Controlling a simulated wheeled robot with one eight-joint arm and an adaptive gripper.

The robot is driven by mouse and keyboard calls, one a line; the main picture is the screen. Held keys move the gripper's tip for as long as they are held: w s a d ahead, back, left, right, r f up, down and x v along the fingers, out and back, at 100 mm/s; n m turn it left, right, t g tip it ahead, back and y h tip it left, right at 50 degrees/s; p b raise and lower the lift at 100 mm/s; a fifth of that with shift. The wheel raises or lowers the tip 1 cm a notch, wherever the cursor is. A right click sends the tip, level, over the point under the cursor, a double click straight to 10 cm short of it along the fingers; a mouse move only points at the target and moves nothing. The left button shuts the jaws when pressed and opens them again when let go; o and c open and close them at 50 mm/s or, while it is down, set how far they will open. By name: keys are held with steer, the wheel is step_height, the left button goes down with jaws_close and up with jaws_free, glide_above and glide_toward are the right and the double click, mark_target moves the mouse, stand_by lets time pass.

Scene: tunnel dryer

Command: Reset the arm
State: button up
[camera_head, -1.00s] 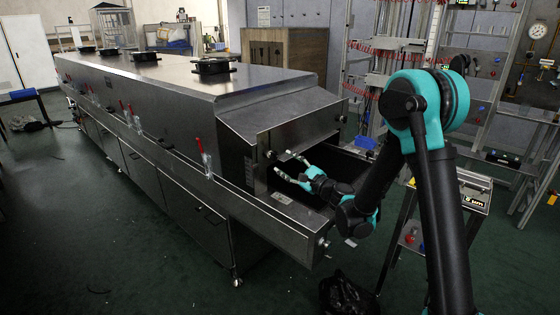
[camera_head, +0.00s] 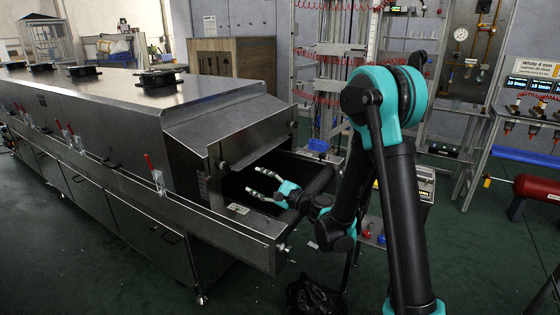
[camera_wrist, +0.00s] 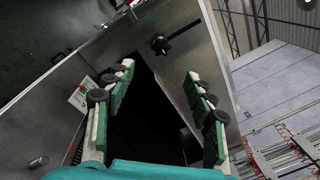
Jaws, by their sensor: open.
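My gripper (camera_head: 262,184) is open and empty, at the near end of the long steel tunnel dryer (camera_head: 150,110). In the head view it sits in front of the dryer's dark mouth, over the belt (camera_head: 310,178). My arm reaches in from the right, bent at a teal elbow. In the wrist view my gripper's two fingers (camera_wrist: 155,100) are spread wide with nothing between them. Behind them are the dark opening and the dryer's steel wall (camera_wrist: 185,60). How far the fingertips are from the steel cannot be told.
A steel side rail (camera_head: 190,205) runs along the dryer close to my gripper. A black bag (camera_head: 315,297) lies on the floor below the dryer's end. A shelf frame (camera_head: 335,90) with red coiled hoses stands behind. Green floor (camera_head: 470,240) is open on the right.

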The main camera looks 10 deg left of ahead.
steer(key=s+d+f+n+g+h, duration=0.1)
steer(key=s+d+f+n+h, duration=0.3)
steer(key=d, duration=0.9)
steer(key=s+d+f+n+g+h, duration=0.1)
steer(key=s+d+f+n+h, duration=0.3)
steer(key=s+d+h, duration=0.3)
steer(key=s+d+f+n+g+h, duration=0.2)
steer(key=s+d+f+n+h, duration=0.2)
steer(key=s+d, duration=0.7)
steer(key=d+n+h, duration=0.1)
steer(key=d, duration=0.7)
steer(key=shift+f+n+h, duration=0.15)
steer(key=shift+n+h, duration=0.15)
steer(key=shift+n, duration=0.1)
